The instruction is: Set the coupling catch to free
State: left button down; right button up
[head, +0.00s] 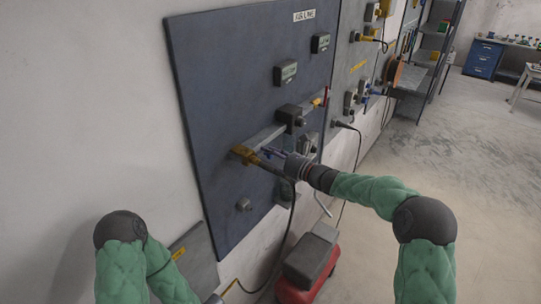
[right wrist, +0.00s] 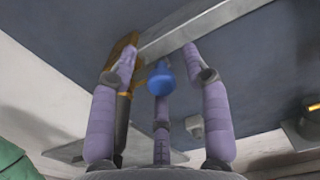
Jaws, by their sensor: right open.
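My right gripper (head: 272,158) is at the dark blue-grey panel (head: 225,95), beside the yellow end piece (head: 243,153) of a grey rail (head: 266,137). The rail (right wrist: 210,22) and the orange-yellow piece (right wrist: 122,47) lie just beyond the fingertips. My left arm is at the lower left, its fingers not visible.
Two small display boxes (head: 286,72) and a dark block (head: 291,117) sit on the panel. Open floor (head: 475,170) lies to the right.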

grip_shut()
jog(key=shift+r, duration=0.1)
jog(key=shift+w+d+r, duration=0.1)
jog(key=shift+w+d, duration=0.7)
jog(key=shift+w, duration=0.25)
jog(key=shift+r, duration=0.1)
grip_release()
jog(key=shift+w, duration=0.1)
jog(key=shift+f, duration=0.2)
